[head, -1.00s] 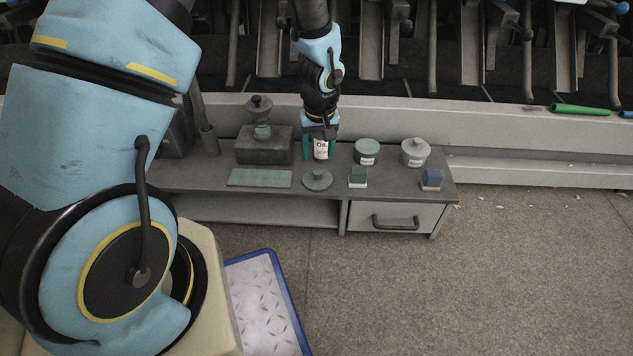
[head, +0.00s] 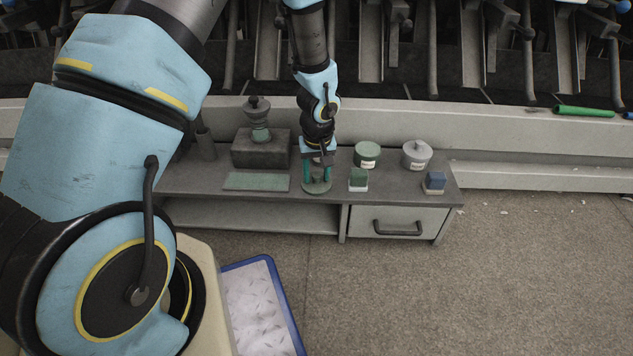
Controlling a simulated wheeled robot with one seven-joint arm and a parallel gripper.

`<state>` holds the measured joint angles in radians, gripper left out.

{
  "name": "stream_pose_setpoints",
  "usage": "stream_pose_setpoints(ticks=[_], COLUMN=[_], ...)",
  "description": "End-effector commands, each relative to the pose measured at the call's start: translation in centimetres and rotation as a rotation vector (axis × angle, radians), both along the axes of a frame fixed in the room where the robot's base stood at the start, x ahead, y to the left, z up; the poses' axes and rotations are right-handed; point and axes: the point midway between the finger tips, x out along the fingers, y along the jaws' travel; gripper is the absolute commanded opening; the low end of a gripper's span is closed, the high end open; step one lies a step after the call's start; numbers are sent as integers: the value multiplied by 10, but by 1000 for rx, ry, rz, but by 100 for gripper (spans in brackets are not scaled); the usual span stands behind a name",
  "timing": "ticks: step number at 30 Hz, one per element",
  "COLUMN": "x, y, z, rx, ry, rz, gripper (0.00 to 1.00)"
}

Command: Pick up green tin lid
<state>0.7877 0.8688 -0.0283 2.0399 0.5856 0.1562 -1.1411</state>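The green tin lid (head: 317,187) is a round, flat, dull green disc lying on the grey bench top. A small knob showed at its middle earlier; my gripper now mostly covers it. My gripper (head: 317,178) points down right over the lid, its two green fingers apart, one to each side of the lid's middle. I cannot tell whether the fingertips touch the lid. The green tin (head: 367,157) stands to the right, behind the lid, with a pale label on its front.
A grey lidded tin (head: 416,155) stands farther right. A flat green plate (head: 256,181) lies left of the lid, before a dark box (head: 260,152). The white OIL can is mostly hidden behind my gripper.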

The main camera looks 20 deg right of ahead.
Motion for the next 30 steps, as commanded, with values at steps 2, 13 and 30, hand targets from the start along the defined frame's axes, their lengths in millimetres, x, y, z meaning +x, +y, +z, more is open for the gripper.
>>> stream_pose_setpoints(ticks=[2,13,30], x=[0,0,1], y=[0,0,0], z=[0,0,18], rx=[0,0,0], ry=[0,0,-1], rz=[0,0,1], gripper=[39,0,0])
